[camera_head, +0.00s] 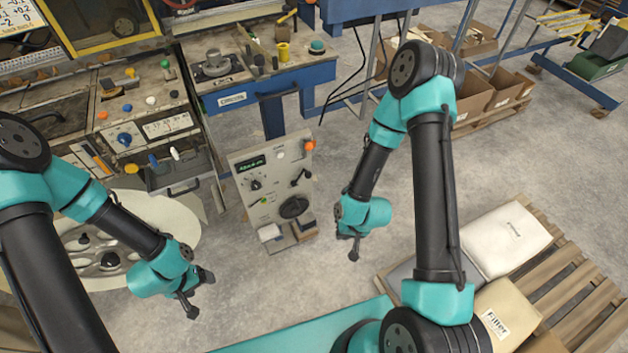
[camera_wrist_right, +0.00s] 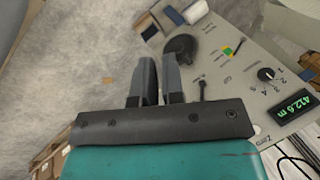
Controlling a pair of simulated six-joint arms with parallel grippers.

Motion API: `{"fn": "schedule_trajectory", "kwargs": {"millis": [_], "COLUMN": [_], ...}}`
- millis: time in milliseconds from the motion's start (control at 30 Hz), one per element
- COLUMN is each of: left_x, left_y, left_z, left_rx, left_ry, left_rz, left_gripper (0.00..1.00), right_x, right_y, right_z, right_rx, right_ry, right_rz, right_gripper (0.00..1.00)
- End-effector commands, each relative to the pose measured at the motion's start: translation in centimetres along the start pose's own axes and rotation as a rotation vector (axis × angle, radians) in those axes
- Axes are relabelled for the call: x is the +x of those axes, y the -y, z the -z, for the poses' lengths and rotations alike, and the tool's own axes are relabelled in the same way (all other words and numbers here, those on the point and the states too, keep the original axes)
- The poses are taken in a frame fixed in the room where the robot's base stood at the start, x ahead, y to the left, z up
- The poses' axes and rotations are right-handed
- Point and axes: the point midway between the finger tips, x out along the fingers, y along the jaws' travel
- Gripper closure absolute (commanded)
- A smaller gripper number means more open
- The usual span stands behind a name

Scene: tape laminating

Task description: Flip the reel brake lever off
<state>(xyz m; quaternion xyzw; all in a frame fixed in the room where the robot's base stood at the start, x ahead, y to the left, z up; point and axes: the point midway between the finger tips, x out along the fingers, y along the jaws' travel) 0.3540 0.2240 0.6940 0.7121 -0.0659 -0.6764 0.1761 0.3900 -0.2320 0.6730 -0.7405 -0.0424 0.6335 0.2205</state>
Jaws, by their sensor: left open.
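The grey control panel (camera_head: 274,195) stands upright in the middle of the head view. It carries a black lever (camera_head: 300,178), a round black knob (camera_head: 294,207) and a small yellow-green lever (camera_head: 263,200). I cannot tell which one is the reel brake lever. My left gripper (camera_head: 193,300) is open and empty, left of the panel and nearer me. My right gripper (camera_head: 354,250) is to the right of the panel, apart from it. In the right wrist view its two fingers (camera_wrist_right: 160,80) are close together with nothing seen between them. The yellow-green lever (camera_wrist_right: 231,49) lies beyond them to the right.
The panel also has a green display (camera_head: 250,164) and a selector knob (camera_head: 256,184). A round reel table (camera_head: 170,215) stands at left, beside a workbench (camera_head: 130,120). A pallet (camera_head: 575,270) with sacks is at right. Floor is open between the panel and the pallet.

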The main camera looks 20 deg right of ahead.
Motion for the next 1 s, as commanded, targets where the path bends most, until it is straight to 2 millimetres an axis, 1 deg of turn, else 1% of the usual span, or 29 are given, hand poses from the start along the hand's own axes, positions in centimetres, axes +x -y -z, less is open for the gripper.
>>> {"fn": "schedule_trajectory", "kwargs": {"millis": [33,100,200,300,500,700,867,1000], "left_x": [0.0,0.0,0.0,0.0,0.0,0.0,0.0,0.0], "left_y": [0.0,0.0,0.0,0.0,0.0,0.0,0.0,0.0], "left_z": [0.0,0.0,0.0,0.0,0.0,0.0,0.0,0.0], "left_rx": [0.000,0.000,0.000,0.000,0.000,0.000,0.000,0.000], "left_ry": [0.000,0.000,0.000,0.000,0.000,0.000,0.000,0.000], "left_rz": [0.000,0.000,0.000,0.000,0.000,0.000,0.000,0.000], "left_gripper": [0.31,0.31,0.31,0.31,0.31,0.31,0.31,0.31], "right_x": [0.9,2.3,4.2,5.8,8.0,9.2,9.4,9.2], "right_y": [-0.4,-0.8,-1.4,-2.0,-3.2,-4.5,-5.8,-6.8], "right_z": [1.2,3.2,6.3,9.2,13.8,16.9,18.1,18.3], "right_rx": [0.031,0.086,0.173,0.262,0.442,0.610,0.732,0.807], "right_ry": [-0.039,-0.107,-0.209,-0.307,-0.455,-0.535,-0.541,-0.508], "right_rz": [0.017,0.055,0.130,0.226,0.464,0.756,1.017,1.215], "right_gripper": [0.96,1.00,1.00,1.00,1.00,1.00,1.00,1.00]}}
